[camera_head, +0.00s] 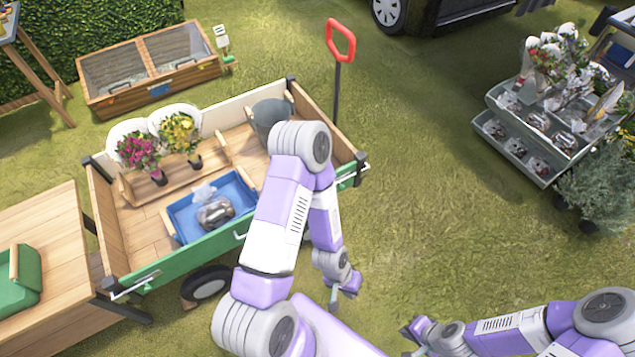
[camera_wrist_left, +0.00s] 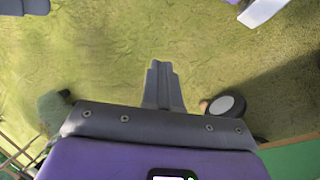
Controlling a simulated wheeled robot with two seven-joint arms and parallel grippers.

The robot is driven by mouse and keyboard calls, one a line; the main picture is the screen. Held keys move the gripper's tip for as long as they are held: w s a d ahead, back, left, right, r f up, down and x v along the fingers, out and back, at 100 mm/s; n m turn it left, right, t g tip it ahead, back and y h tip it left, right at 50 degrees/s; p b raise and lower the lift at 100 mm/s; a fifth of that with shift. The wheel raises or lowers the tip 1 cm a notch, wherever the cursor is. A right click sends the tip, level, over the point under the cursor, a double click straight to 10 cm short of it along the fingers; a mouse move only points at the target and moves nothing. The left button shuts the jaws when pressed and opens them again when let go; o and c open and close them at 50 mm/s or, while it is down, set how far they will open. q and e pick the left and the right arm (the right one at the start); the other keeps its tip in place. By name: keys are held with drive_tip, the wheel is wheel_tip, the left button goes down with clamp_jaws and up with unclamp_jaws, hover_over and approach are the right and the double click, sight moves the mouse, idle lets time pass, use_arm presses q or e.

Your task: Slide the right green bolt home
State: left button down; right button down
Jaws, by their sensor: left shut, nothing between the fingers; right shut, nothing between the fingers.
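The cart's green front panel (camera_head: 205,252) carries a silver bolt at each end. The right bolt (camera_head: 347,177) is at the cart's right front corner; it is too small to tell how far it is slid. The left bolt (camera_head: 135,287) is at the other end. My left gripper (camera_head: 345,297) points down over the grass, below and apart from the right bolt. Its shut, empty fingers also show in the left wrist view (camera_wrist_left: 162,85). My right gripper (camera_head: 408,335) is shut and empty over the grass, further right.
My left arm covers part of the panel. The cart holds a blue tray (camera_head: 185,222), flower bouquets (camera_head: 180,132) and a grey bucket (camera_head: 271,112). A red-handled post (camera_head: 340,42) stands behind. A wooden table (camera_head: 45,240) is at left. Grass at right is clear up to the flower stand (camera_head: 520,145).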

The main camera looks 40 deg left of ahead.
use_arm(q)
drive_tip(key=shift+s+d, duration=0.1)
drive_tip(key=shift+s, duration=0.05)
drive_tip(key=w+d+f+n+t+h+b, duration=0.2)
drive_tip(key=w+f+n+h, duration=0.15)
drive_tip(key=w+n, duration=0.45)
drive_tip(key=w+a+n+t+b, duration=0.2)
drive_tip(key=w+a+n+t, duration=0.3)
drive_tip(key=n, duration=0.6)
drive_tip(key=w+a+r+n+t+y, duration=0.1)
drive_tip(key=a+n, duration=0.5)
drive_tip(key=a, duration=0.6)
drive_tip(key=w+a+r+n+t+y+b, duration=0.1)
drive_tip(key=w+a+n+t+y, duration=0.3)
drive_tip(key=a, duration=0.9)
drive_tip(key=shift+a+n, duration=0.15)
drive_tip(key=shift+n, duration=0.85)
